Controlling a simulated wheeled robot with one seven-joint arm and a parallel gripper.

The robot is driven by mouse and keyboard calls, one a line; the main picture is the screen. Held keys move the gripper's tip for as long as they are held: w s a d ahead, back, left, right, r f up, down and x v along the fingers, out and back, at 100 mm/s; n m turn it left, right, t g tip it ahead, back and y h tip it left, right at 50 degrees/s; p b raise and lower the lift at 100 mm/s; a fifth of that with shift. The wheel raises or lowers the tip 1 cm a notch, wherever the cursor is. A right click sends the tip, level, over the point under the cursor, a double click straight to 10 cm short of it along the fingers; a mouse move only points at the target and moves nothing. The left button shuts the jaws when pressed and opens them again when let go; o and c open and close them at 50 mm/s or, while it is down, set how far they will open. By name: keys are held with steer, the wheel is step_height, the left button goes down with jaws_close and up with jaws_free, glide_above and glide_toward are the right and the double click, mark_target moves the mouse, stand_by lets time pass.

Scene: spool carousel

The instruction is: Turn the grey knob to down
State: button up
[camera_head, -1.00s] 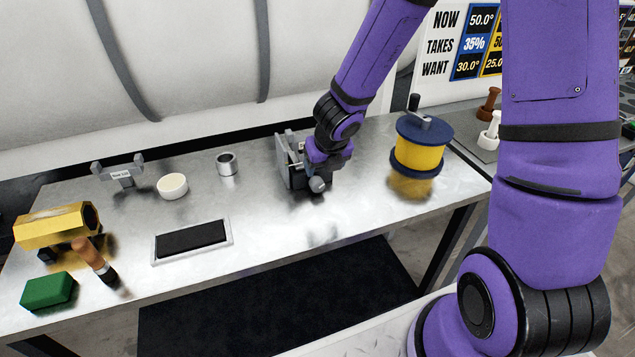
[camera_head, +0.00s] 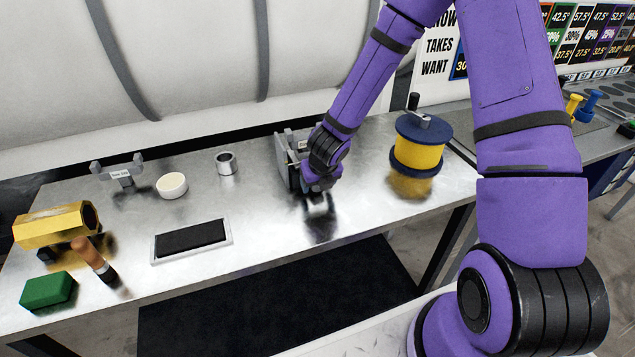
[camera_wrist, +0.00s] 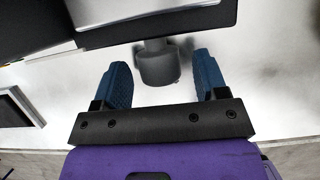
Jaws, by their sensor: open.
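The grey knob (camera_wrist: 158,66) shows in the wrist view, a short round cylinder on a shaft below a dark panel edge. My gripper (camera_wrist: 163,80) has its two blue fingertips apart, one to the left and one to the right of the knob, with clear space on both sides. In the head view my gripper (camera_head: 318,190) is at the front of the grey box-like unit (camera_head: 284,160) on the table, and my arm hides the knob there. I cannot read which way the knob points.
On the metal table (camera_head: 265,220), a yellow spool (camera_head: 416,157) with a crank stands to the right. A white bowl (camera_head: 172,185), a small metal cup (camera_head: 227,163) and a black-topped tray (camera_head: 190,238) lie to the left.

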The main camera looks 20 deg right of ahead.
steer(key=shift+w+f, duration=0.1)
steer(key=shift+f, duration=0.1)
steer(key=c, duration=0.9)
steer(key=shift+a, duration=0.1)
steer(key=shift+a+h, duration=0.1)
steer(key=shift+h, duration=0.4)
steer(key=shift+n+h, duration=0.3)
steer(key=shift+h, duration=0.6)
